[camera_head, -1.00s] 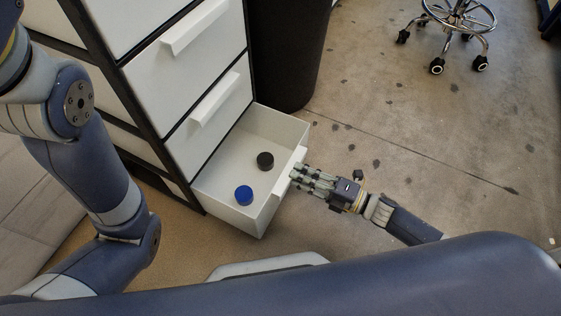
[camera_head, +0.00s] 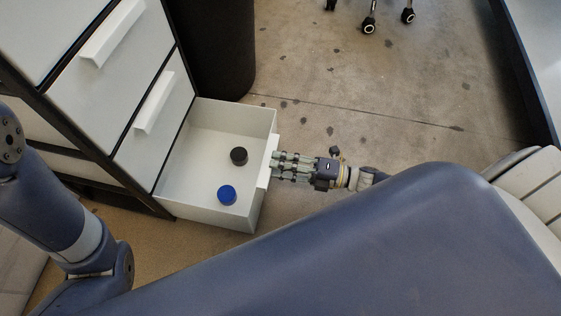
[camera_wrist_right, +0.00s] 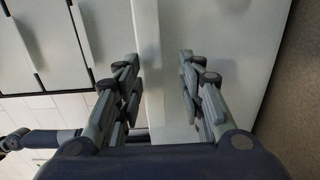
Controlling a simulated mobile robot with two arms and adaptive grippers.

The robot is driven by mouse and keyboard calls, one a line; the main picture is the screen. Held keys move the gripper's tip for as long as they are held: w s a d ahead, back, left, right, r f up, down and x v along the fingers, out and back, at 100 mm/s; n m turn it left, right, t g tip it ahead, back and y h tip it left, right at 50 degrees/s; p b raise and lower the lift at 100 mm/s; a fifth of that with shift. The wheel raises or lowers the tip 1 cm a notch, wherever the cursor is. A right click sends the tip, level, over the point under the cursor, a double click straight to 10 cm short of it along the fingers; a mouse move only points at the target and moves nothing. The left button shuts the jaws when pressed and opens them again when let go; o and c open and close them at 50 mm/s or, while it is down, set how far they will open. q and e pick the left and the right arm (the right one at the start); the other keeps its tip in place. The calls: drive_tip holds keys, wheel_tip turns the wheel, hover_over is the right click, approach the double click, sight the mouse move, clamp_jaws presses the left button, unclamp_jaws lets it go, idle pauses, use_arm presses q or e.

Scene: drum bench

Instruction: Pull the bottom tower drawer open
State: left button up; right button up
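The bottom tower drawer (camera_head: 206,215) stands well out of the white and black drawer tower (camera_head: 122,165). Its inside is white and shows from above. Its front handle (camera_head: 266,172) faces right in the head view. My right gripper (camera_head: 276,167) is at this handle, coming from the right. In the right wrist view, the fingers of this gripper (camera_wrist_right: 160,62) are drawn partly together at the white handle and drawer front (camera_wrist_right: 235,60). The exact contact at the fingertips is hard to see. My left arm shows at the left, but its gripper is out of view.
A black round cap (camera_head: 239,155) and a blue one (camera_head: 227,195) lie in the drawer. The upper drawers (camera_head: 150,110) look closed. A dark bin (camera_head: 222,50) stands beside the tower. A wheeled stool base (camera_head: 369,20) is at the top.

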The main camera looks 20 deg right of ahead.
drive_tip(key=shift+r, duration=0.2)
drive_tip(key=v, duration=1.2)
drive_tip(key=shift+f, duration=0.1)
